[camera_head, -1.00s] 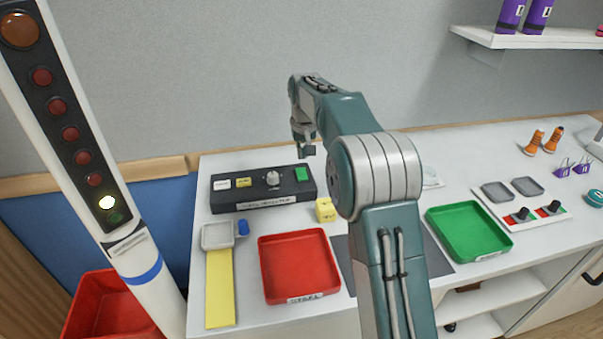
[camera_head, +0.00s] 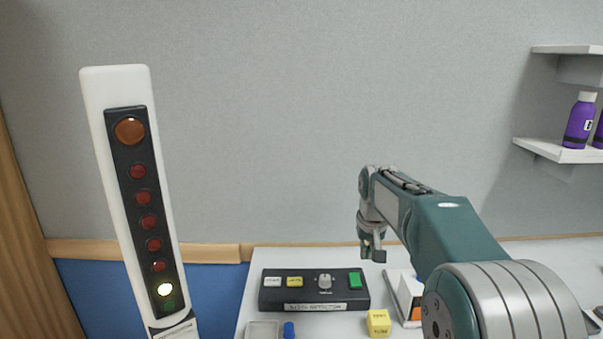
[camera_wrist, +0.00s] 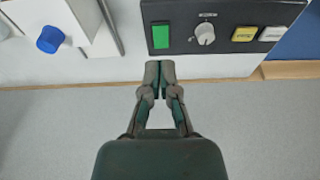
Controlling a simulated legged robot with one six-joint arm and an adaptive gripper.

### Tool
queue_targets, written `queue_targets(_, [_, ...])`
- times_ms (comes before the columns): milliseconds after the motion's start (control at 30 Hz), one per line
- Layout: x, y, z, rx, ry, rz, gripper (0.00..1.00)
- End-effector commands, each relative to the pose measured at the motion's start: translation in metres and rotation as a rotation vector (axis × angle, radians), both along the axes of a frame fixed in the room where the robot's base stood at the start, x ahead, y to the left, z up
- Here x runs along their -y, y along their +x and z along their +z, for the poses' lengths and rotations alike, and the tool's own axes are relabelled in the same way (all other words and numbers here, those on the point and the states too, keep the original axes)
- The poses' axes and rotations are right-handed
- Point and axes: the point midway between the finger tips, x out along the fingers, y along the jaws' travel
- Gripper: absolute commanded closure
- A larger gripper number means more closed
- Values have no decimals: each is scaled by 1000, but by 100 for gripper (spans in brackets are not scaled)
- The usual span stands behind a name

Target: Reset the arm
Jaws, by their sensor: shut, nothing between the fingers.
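In the wrist view the fingers (camera_wrist: 159,75) are together, pointing at the edge of the table beside the box. They are apart from the box as far as I can tell. The arm is folded, with its large joint at the lower right of the head view.
The black control box (camera_head: 313,305) carries white and yellow buttons, a knob and a green button. A yellow cube (camera_head: 379,322) lies in front of it. A white post with indicator lights (camera_head: 138,90) stands at left. A shelf (camera_head: 560,150) holds purple bottles (camera_head: 580,122).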

Motion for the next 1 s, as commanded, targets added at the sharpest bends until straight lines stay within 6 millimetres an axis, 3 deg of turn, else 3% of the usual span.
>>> queue_targets(200, [0,-52,29,44,0,0,100])
queue_targets(500, [0,-126,50,102,0,0,100])
queue_targets(733, [0,-185,52,146,0,0,100])
queue_targets(1000, [0,-251,40,199,0,0,100])
